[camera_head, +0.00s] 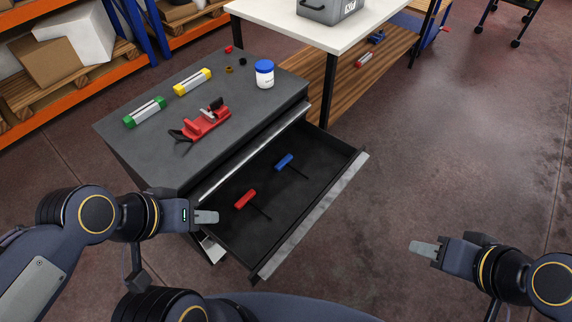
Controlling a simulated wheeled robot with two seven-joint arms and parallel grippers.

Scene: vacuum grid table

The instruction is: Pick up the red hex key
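The red hex key (245,198) lies in the open drawer (314,223), its red handle toward the cabinet and its thin dark shaft pointing to the drawer front. A blue hex key (285,162) lies further back in the same drawer. My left gripper (214,217) is left of the red hex key, near the drawer's left side, and does not touch the key. My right gripper (415,247) is over the floor, right of the drawer and well apart from it. I see nothing held in either gripper. The finger gaps are not clear from this angle.
The grey cabinet top (150,155) carries a red clamp-like tool (205,124), green (145,112) and yellow (192,82) pieces and a blue-lidded white jar (264,75). A white table (300,25) stands behind. The floor right of the drawer is clear.

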